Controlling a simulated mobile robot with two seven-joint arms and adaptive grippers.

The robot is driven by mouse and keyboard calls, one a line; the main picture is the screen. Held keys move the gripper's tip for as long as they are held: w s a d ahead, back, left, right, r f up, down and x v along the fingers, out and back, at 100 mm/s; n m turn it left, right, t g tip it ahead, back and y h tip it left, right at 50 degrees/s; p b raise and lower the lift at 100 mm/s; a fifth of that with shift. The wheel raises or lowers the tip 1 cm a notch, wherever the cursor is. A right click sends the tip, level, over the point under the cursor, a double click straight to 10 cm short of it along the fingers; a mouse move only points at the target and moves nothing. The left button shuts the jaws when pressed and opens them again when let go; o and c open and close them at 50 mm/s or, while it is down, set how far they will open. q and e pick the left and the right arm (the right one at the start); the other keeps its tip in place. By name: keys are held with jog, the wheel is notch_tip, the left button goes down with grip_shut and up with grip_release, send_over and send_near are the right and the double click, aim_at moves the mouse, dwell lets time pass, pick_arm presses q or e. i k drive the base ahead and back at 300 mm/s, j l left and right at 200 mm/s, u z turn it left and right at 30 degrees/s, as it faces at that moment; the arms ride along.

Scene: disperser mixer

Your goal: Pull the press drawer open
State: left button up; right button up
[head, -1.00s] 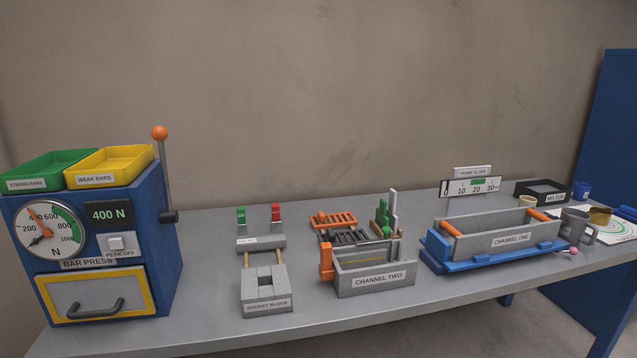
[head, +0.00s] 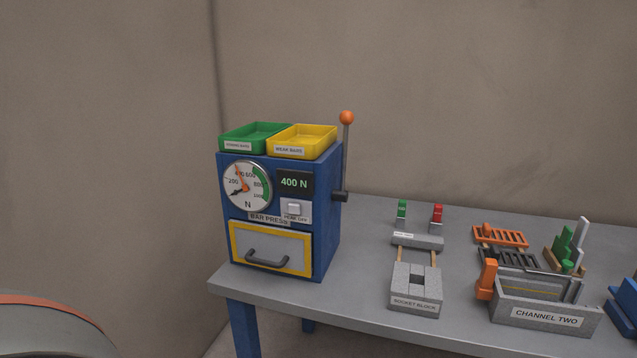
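The bar press (head: 328,215) is a blue box at the left end of the grey table. Its drawer (head: 290,245) has a grey front with a yellow frame and sits flush in the press, so it looks shut. A dark grey curved handle (head: 267,261) is on the drawer front. Above the drawer are a round dial, a 400 N display and a white switch labelled peak off. Neither of my grippers shows in the head view, so nothing is seen at the handle.
A green tray (head: 254,136) and a yellow tray (head: 303,141) sit on top of the press. An orange-knobbed lever (head: 346,150) rises at its right side. The socket block (head: 416,288) and channel two (head: 545,312) stand further right.

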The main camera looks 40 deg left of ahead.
aim_at(287, 252)
jog(key=u, duration=1.45)
